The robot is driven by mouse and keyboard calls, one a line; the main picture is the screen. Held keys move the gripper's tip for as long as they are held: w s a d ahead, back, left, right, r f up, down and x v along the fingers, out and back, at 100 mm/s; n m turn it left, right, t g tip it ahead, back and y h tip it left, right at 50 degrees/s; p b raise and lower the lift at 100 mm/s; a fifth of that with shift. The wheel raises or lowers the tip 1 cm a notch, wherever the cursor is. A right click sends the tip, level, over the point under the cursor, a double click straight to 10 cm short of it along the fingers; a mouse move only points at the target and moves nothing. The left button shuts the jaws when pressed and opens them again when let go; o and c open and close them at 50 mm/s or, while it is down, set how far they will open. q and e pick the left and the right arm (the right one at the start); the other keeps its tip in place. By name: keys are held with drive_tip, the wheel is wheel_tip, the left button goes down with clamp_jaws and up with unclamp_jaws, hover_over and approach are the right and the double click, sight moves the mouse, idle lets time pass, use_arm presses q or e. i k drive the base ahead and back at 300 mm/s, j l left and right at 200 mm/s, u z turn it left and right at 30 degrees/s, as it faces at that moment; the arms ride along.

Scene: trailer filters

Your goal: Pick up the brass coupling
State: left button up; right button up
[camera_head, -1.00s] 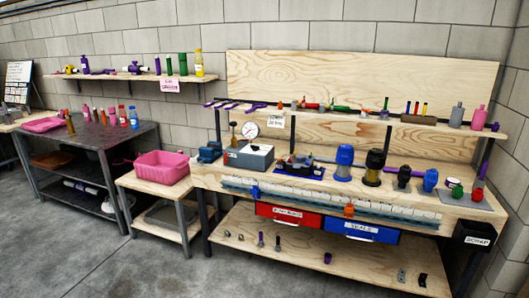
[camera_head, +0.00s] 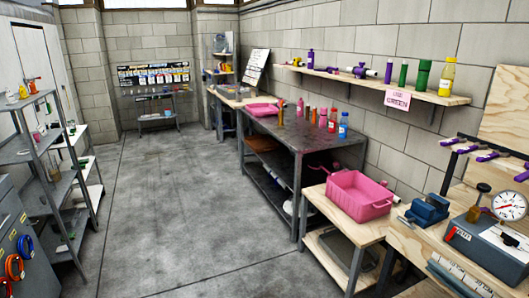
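I cannot make out a brass coupling for certain in this view. A small brass-toned piece (camera_head: 483,188) stands on the grey test box (camera_head: 485,243) at the right, beside a round dial gauge (camera_head: 509,206). I cannot tell whether it is a coupling or part of the box. Neither of my grippers is in view.
A pink bin (camera_head: 361,195) and a blue vise (camera_head: 428,210) stand on the wooden benches at the right. A dark metal table (camera_head: 290,130) holds several bottles. Shelving (camera_head: 45,165) lines the left. The grey floor (camera_head: 165,190) between is clear.

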sight(280, 116)
drive_tip(key=i+j+u, duration=0.1)
drive_tip(key=i+u, duration=0.35)
drive_tip(key=i, duration=1.15)
drive_tip(key=i+z, duration=0.15)
drive_tip(key=i, duration=0.75)
drive_tip(key=i+z, duration=0.2)
drive_tip(key=i, duration=0.7)
